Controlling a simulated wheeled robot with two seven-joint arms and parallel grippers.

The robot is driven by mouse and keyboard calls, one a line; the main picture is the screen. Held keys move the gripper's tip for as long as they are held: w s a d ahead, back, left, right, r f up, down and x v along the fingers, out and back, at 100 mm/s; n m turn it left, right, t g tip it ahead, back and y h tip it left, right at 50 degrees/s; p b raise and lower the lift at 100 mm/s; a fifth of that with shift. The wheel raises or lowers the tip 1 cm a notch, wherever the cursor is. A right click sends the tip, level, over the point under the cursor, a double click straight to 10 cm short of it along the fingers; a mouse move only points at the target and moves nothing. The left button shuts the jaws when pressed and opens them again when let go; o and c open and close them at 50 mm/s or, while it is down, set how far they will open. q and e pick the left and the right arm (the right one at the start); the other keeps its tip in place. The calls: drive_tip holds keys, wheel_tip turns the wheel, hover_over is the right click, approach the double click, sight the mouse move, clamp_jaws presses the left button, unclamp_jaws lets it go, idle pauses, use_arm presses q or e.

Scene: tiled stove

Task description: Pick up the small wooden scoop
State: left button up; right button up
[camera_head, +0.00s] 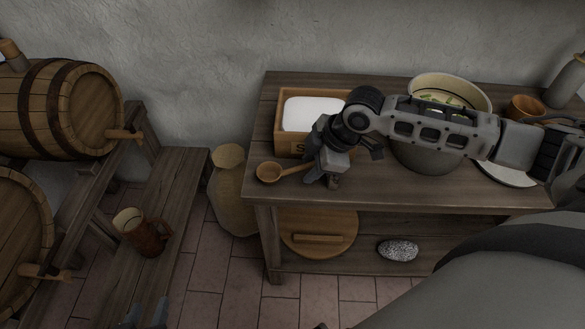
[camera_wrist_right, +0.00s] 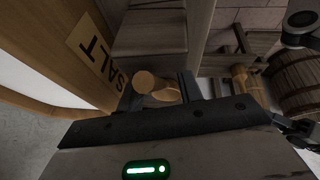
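The small wooden scoop (camera_head: 268,173) lies near the front left corner of the wooden table, its round bowl to the left and its handle running right to my right gripper. My right gripper (camera_head: 324,180) is low over the table at the handle. In the right wrist view, part of the scoop (camera_wrist_right: 158,89) shows between the two spread fingers (camera_wrist_right: 160,92). The fingers look open; contact with the handle cannot be made out. My left gripper (camera_head: 146,317) only just shows at the bottom edge, two fingertips apart, with nothing seen between them.
A salt box (camera_head: 283,132) stands close behind my right gripper and also shows in the right wrist view (camera_wrist_right: 85,35). A large pot (camera_head: 425,155) is behind my right forearm. A mug (camera_head: 145,238) stands on the low bench (camera_head: 185,190). A sack (camera_head: 229,190) leans left of the table.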

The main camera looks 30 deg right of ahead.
clamp_jaws()
